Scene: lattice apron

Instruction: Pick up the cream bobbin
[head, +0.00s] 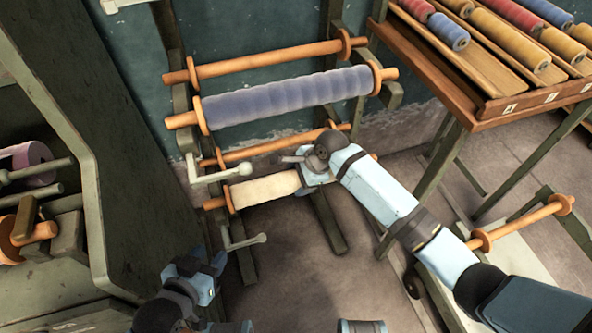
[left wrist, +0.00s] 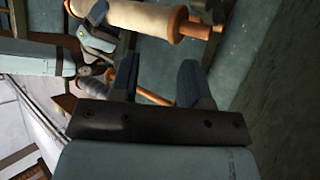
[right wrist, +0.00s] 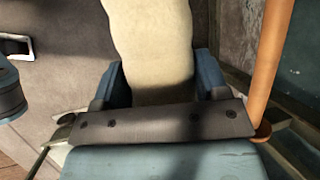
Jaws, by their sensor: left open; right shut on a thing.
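The cream bobbin (head: 265,190) lies across the lower part of the rack in the head view, its orange end disc at the left. My right gripper (head: 312,177) is closed around its right part. In the right wrist view the bobbin's cream body (right wrist: 152,40) runs up from between the two fingers (right wrist: 160,82). My left gripper (head: 212,262) is open and empty, below and left of the bobbin. In the left wrist view the cream bobbin (left wrist: 140,14) shows beyond the open fingers (left wrist: 158,72), apart from them.
A blue-purple roll (head: 285,97) and bare orange rods (head: 265,60) sit on the rack above. A crank handle (head: 215,174) sticks out at the rack's left. A slanted wooden shelf (head: 440,60) with coloured spools stands at the upper right. The floor (head: 300,285) below is mostly clear.

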